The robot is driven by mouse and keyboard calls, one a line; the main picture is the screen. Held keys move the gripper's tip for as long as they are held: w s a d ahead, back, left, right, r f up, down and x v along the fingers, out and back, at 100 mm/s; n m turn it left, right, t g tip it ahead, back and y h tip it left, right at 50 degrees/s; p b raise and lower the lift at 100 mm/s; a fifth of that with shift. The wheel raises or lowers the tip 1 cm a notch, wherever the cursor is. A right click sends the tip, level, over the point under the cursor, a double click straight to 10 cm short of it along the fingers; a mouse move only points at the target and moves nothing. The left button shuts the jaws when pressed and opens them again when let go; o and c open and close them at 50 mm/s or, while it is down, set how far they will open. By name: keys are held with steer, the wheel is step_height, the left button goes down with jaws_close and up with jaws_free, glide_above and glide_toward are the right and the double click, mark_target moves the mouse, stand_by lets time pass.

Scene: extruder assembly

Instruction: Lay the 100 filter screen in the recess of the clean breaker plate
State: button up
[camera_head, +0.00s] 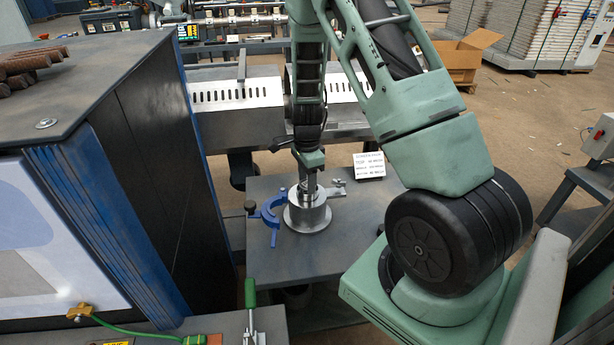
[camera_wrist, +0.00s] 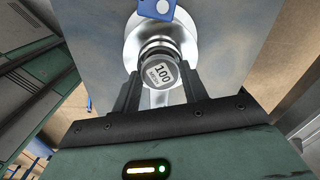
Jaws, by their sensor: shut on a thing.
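The 100 filter screen (camera_wrist: 160,71) is a small grey disc marked "100", seen in the wrist view between my gripper's fingertips (camera_wrist: 160,88). My gripper is shut on it. In the head view my gripper (camera_head: 309,180) points down over a silver round metal piece (camera_head: 308,217) with a wide flange, standing on the grey table. The same silver round piece (camera_wrist: 133,48) shows behind the screen in the wrist view. I cannot tell whether the screen touches it. The breaker plate and its recess cannot be made out clearly; the screen and fingers cover that spot.
A blue curved clamp (camera_head: 269,220) stands left of the silver piece, and a metal lever (camera_head: 335,187) lies to its right. A white label card (camera_head: 370,165) stands behind. A dark cabinet (camera_head: 120,150) rises at the left. The grey table (camera_head: 340,250) is clear in front.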

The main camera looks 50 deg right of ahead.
steer(key=shift+f, duration=0.15)
steer(key=o, duration=1)
steer(key=shift+o, duration=0.2)
step_height(320, 180, up, 7)
steer(key=p, duration=0.6)
steer(key=shift+p, duration=0.3)
